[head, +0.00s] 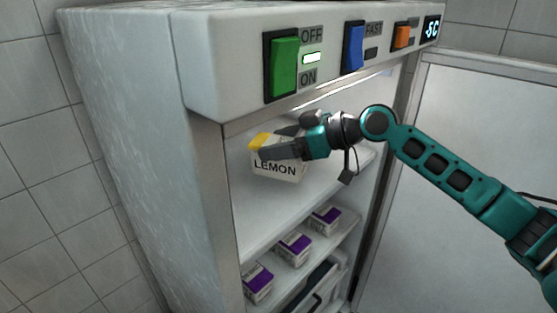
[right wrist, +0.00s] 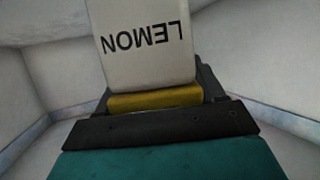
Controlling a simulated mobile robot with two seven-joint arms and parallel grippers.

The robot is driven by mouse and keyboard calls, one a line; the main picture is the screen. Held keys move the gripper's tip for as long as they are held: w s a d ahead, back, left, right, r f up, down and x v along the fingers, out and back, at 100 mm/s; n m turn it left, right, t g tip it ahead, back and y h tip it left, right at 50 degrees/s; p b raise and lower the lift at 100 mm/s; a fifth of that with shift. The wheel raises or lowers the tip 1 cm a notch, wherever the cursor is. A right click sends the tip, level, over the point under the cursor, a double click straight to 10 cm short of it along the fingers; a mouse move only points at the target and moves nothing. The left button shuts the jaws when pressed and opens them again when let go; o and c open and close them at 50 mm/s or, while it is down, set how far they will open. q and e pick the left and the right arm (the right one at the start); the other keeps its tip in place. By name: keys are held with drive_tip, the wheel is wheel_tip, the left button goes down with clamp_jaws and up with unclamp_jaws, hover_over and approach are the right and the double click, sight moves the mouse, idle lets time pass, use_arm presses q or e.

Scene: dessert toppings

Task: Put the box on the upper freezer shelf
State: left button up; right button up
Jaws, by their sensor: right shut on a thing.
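The box (head: 277,170) is white with a yellow top and the word LEMON on its side. It also shows in the right wrist view (right wrist: 148,62), upside down, with its yellow end at the jaws. My right gripper (head: 277,148) is shut on the box near its yellow top. It holds the box inside the open freezer, at the upper shelf (head: 310,188). The box looks upright in the head view. I cannot tell whether its underside touches the shelf. My left gripper is not in view.
Several purple-and-white boxes (head: 292,248) stand on the shelf below. The freezer's control panel (head: 226,82) overhangs the opening just above my right gripper. The open door (head: 440,200) is at the right. The upper shelf is otherwise clear where it shows.

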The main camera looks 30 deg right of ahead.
wheel_tip(320, 180, down, 4)
drive_tip(key=shift+r, duration=0.2)
drive_tip(key=shift+w+a+f, duration=0.1)
drive_tip(key=shift+w+f, duration=0.05)
drive_tip(key=shift+f, duration=0.15)
drive_tip(key=o, duration=1.4)
drive_tip(key=shift+f, duration=0.1)
drive_tip(key=shift+s+d, duration=0.2)
drive_tip(key=shift+d, duration=0.05)
drive_tip(key=shift+b+v, duration=0.7)
drive_tip(key=shift+v, duration=5.05)
